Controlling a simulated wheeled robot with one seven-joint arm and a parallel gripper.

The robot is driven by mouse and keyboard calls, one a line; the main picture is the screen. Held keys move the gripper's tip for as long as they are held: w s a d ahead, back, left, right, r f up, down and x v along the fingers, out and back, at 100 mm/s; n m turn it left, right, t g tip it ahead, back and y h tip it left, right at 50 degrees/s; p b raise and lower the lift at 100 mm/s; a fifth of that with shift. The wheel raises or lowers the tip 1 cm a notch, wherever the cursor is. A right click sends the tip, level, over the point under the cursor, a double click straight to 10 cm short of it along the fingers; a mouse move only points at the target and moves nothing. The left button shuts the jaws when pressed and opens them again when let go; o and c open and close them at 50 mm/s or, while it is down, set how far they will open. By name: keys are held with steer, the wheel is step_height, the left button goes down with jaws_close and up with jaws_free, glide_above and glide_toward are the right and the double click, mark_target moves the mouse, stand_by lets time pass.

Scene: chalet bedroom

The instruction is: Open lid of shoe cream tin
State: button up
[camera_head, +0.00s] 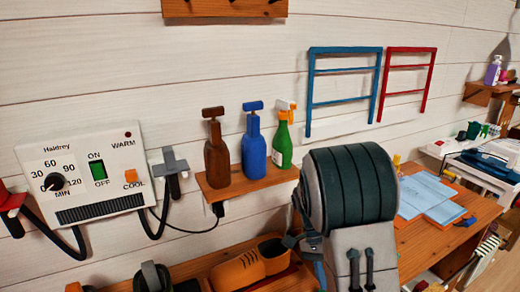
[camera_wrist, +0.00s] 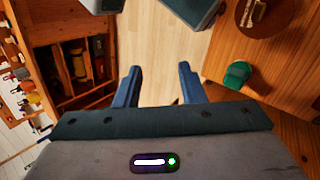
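My gripper (camera_wrist: 160,70) shows in the wrist view with its two blue fingers wide apart and nothing between them. It points toward a pale wood floor and is apart from the furniture. I cannot pick out the shoe cream tin for sure in either view. In the wrist view, a dark brown round thing (camera_wrist: 247,26) with a small pale item on it lies on a wooden top at upper right; I cannot tell what it is. My arm covers part of the bench in the head view.
A green cap-like object (camera_wrist: 237,74) sits near the edge of the wooden top (camera_wrist: 215,60). Open wooden shelving (camera_wrist: 45,60) stands at left. In the head view, a wall shelf (camera_head: 245,187) holds brown, blue and green bottles. Blue cloths (camera_head: 428,190) lie on the bench at right.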

steer(key=s+a+r+n+t+y+p, duration=0.1)
steer(key=s+a+r+n+t+y, duration=0.1)
steer(key=s+r+n+t, duration=0.7)
step_height(320, 180, up, 3)
steer(key=s+a+n, duration=0.1)
steer(key=s, duration=0.1)
steer(key=shift+s+n+y+p, duration=0.3)
steer(key=shift+s+y+p, duration=0.1)
steer(key=shift+o, duration=1.2)
steer(key=shift+s+a, duration=0.1)
steer(key=shift+s, duration=0.05)
